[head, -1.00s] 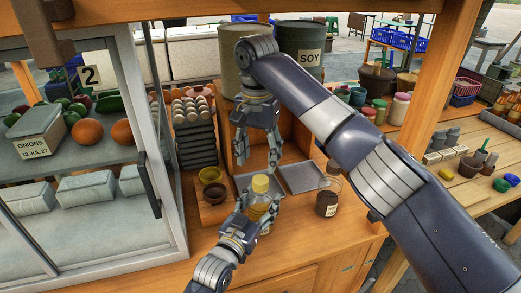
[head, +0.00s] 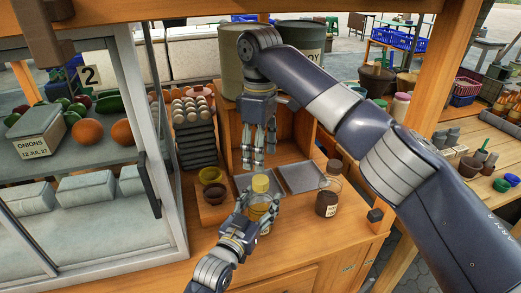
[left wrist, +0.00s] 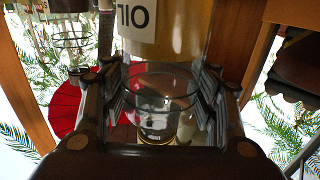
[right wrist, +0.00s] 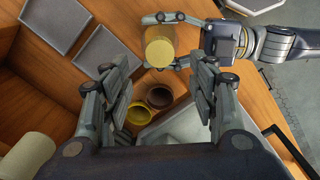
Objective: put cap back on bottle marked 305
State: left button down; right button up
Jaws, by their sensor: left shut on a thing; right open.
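A clear bottle with yellowish contents (head: 263,208) and a yellow cap (head: 261,184) stands on the counter. The cap appears seated on top. My left gripper (head: 255,205) is shut around the bottle. In the left wrist view the bottle (left wrist: 180,45) shows an upside-down "OIL" label. I cannot read 305 on any bottle. My right gripper (head: 258,162) is open and empty, above and behind the yellow cap; its wrist view shows the cap (right wrist: 160,50) beyond the fingertips (right wrist: 162,72).
A yellow bowl (head: 210,175) and a brown bowl (head: 214,194) stand left of the held bottle. Two grey trays (head: 300,178) lie behind. The glass cabinet (head: 165,190) borders the left, and large canisters (head: 231,70) stand at the back.

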aim_at(260, 179)
jog(key=n, duration=0.3)
jog(key=shift+r, duration=0.15)
dwell(0.3)
jog(key=shift+f, duration=4.05)
jog(key=shift+c, duration=0.5)
jog(key=c, duration=1)
jog(key=m, duration=0.4)
jog(key=shift+m, duration=0.4)
jog(key=shift+c, duration=0.2)
jog(key=o, duration=1.3)
jog(key=shift+c, duration=0.2)
